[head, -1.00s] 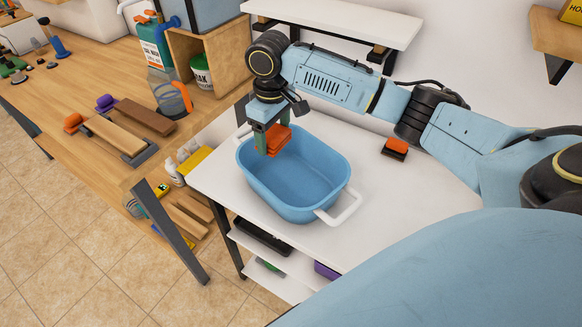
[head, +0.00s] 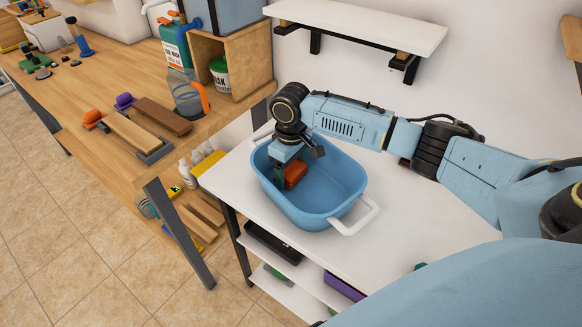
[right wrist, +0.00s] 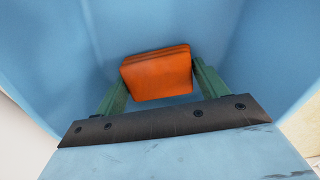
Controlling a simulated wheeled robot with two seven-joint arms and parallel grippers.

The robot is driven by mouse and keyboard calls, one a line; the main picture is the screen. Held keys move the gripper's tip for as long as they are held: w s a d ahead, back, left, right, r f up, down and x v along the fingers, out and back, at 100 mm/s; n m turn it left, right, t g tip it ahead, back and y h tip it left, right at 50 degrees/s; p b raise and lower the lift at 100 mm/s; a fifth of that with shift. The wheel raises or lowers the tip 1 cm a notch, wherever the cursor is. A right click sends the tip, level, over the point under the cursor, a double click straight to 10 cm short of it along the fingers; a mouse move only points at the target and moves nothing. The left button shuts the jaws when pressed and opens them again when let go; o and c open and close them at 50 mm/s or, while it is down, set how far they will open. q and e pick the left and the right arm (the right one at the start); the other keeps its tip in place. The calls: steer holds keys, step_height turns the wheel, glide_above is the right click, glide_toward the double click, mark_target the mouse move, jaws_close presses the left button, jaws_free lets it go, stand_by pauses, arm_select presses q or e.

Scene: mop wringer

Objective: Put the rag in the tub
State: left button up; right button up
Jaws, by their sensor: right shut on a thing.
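The blue tub (head: 342,183), with white handles, stands on the white table. My right gripper (head: 288,180) reaches down inside the tub, near its left end. It is shut on the rag (head: 296,174), an orange folded block. In the right wrist view the rag (right wrist: 157,74) sits between the two green fingers of the gripper (right wrist: 160,82), with blue tub walls around it. I cannot tell whether the rag touches the tub floor. My left gripper is not in view.
The white table (head: 425,215) is clear right of the tub. A white shelf (head: 360,27) hangs on the wall behind. A wooden bench (head: 100,85) at left holds brushes, a clear jug (head: 187,97) and bottles. My right arm crosses above the table's back.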

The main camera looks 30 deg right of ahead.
mark_target(291, 168)
steer(key=shift+f, duration=0.1)
steer(key=o, duration=0.9)
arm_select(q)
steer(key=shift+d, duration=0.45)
arm_select(e)
steer(key=shift+o, duration=0.6)
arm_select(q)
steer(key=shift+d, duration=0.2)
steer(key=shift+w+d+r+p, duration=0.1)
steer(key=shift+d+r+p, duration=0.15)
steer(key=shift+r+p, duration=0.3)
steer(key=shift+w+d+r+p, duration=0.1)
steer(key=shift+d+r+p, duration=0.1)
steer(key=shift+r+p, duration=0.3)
arm_select(e)
step_height(291, 168, up, 12)
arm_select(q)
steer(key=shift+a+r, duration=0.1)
arm_select(e)
steer(key=shift+r, duration=0.2)
